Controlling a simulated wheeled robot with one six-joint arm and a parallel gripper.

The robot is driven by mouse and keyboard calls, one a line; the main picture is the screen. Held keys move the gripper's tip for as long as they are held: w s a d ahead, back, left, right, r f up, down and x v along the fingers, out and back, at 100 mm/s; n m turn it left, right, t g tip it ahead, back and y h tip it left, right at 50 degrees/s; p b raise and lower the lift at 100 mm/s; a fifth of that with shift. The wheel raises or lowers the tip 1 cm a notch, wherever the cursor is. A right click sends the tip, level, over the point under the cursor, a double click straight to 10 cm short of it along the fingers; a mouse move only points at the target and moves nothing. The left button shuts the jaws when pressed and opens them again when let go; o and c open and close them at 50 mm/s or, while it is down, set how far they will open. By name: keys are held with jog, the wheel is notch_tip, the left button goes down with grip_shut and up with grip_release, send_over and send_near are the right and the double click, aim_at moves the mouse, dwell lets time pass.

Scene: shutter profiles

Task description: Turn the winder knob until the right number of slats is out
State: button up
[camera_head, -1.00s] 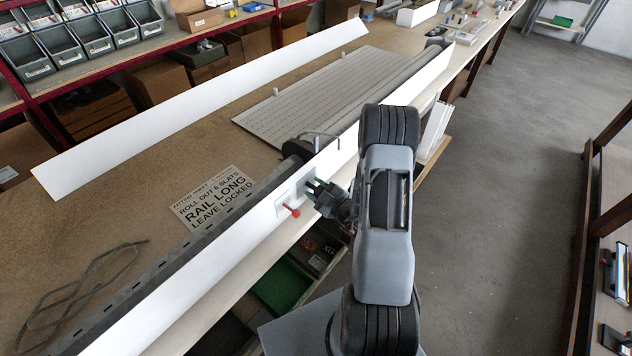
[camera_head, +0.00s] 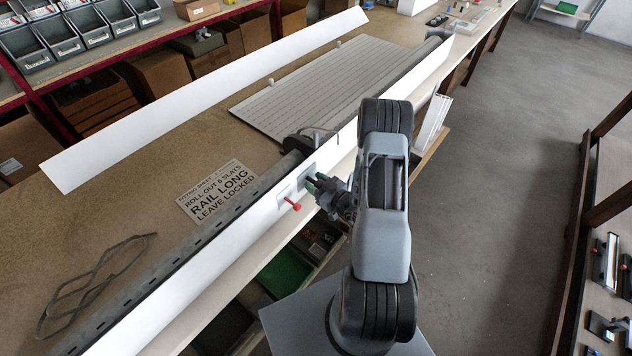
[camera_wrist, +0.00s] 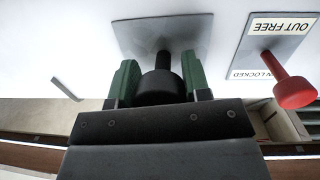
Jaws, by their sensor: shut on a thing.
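My gripper (camera_head: 318,187) is at the white front board (camera_head: 250,238) on the bench. In the wrist view its green fingers (camera_wrist: 160,82) are shut on the dark winder knob (camera_wrist: 160,88), whose shaft enters a grey plate. A red lock lever (camera_head: 293,204) is beside it; in the wrist view the red lever (camera_wrist: 292,88) sits on a plate labelled "OUT FREE" and "IN LOCKED". The slatted curtain (camera_head: 300,100) lies flat on the bench behind the board. A sign (camera_head: 215,190) reads "ROLL OUT 6 SLATS, RAIL LONG, LEAVE LOCKED".
A long white profile (camera_head: 200,103) lies at the back of the bench. A looped cord (camera_head: 95,285) lies at the front left. Grey bins (camera_head: 60,42) and cardboard boxes stand behind. White profiles (camera_head: 432,122) lean at the right of the bench. Open floor is on the right.

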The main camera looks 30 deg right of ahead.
dwell(0.4)
jog(key=o, duration=0.9)
jog(key=shift+s, duration=0.1)
jog(key=b+v, duration=0.3)
jog(key=v, duration=1)
jog(key=shift+s+d, duration=0.15)
jog(key=shift+s, duration=0.15)
